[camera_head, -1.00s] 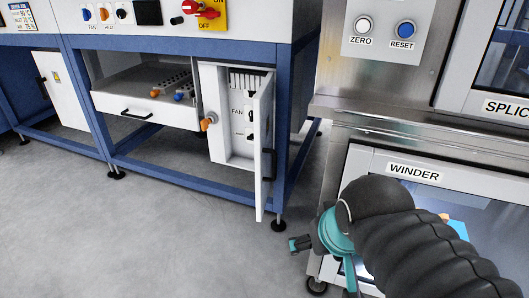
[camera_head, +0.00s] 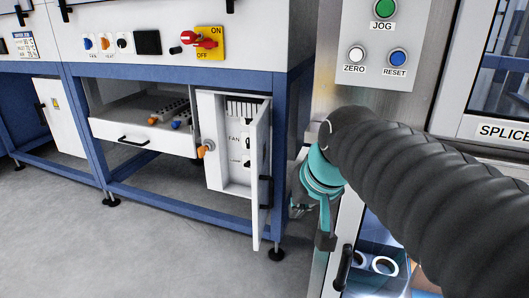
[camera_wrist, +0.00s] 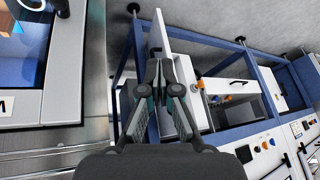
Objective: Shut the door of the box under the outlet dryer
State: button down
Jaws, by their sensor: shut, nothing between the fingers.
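The box under the dryer is a white cabinet (camera_head: 228,172) with an orange-tipped knob (camera_head: 205,148) on its left front edge. Its door (camera_head: 257,215) stands open, swung outward from the right side and seen nearly edge-on in the head view. My gripper (camera_head: 297,208) is to the right of the door, apart from it in that view, and partly hidden by my wrist. In the wrist view my gripper (camera_wrist: 158,68) is shut and empty, with its fingertips overlapping the view of the door (camera_wrist: 177,55). Whether they touch it cannot be told.
An open drawer (camera_head: 135,133) with parts in it sits left of the box. Blue frame posts (camera_head: 277,130) stand beside the door. The steel winder cabinet is close on my right, with a black handle (camera_head: 343,267) and rolls (camera_head: 384,265) inside. Grey floor (camera_head: 130,245) in front is clear.

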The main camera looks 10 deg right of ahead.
jog(key=w+r+m+y+b, duration=0.1)
jog(key=w+r, duration=0.2)
jog(key=w, duration=0.5)
jog(key=w+r+y, duration=0.1)
jog(key=w+r, duration=0.2)
jog(key=w, duration=0.5)
send_near(259, 153)
jog(key=shift+m+t, duration=0.4)
jog(key=f, duration=0.1)
jog(key=w+a+f+b, duration=0.1)
jog(key=f, duration=0.2)
jog(key=shift+w+a+f+b, duration=0.15)
jog(key=shift+a+b, duration=0.1)
jog(key=shift+b, duration=0.1)
